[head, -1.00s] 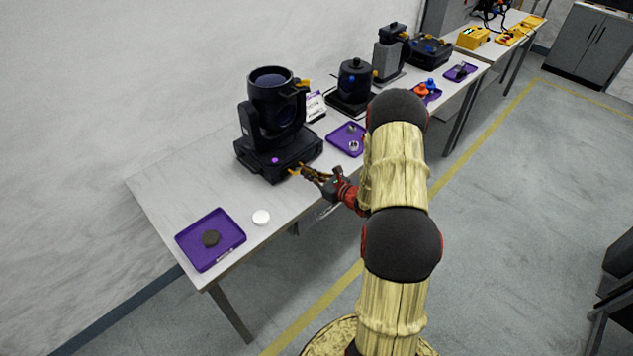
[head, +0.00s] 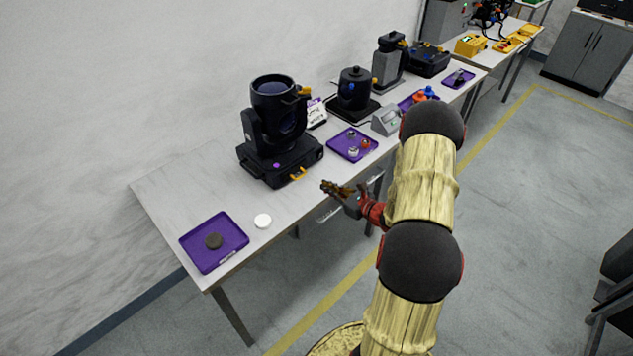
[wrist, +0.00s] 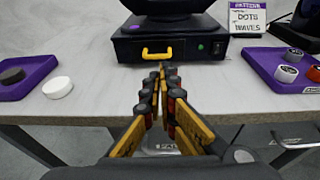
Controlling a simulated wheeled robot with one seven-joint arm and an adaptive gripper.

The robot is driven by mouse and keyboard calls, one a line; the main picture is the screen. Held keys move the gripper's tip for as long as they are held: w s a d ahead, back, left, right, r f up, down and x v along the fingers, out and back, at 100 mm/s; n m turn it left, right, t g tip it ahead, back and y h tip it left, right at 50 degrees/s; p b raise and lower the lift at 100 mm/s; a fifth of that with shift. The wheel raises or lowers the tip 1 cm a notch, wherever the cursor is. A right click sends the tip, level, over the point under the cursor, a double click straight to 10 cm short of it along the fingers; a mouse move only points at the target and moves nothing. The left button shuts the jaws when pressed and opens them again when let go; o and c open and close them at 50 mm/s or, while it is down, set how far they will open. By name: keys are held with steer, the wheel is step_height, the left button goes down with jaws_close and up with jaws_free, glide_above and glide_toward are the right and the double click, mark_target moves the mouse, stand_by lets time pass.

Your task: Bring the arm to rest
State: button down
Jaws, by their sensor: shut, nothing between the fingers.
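My gripper (head: 326,187) is shut and empty, in front of the long table's (head: 160,187) front edge. It points at the black moving-head light (head: 275,130), which stands upright on the table with a yellow handle on its base. In the wrist view my gripper's fingers (wrist: 160,72) come together just below the yellow handle (wrist: 157,51) in the picture. They look apart from the light's base (wrist: 190,47). My arm reaches in from the lower right in the head view.
A purple tray (head: 230,228) with a dark disc (head: 214,241) lies at the near left, beside a white disc (head: 263,221). Another purple tray (head: 343,144) holds small parts right of the light. A label card (head: 316,112) and more devices stand further back.

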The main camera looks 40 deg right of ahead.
steer(key=v, duration=0.4)
steer(key=shift+s+a+r, duration=0.1)
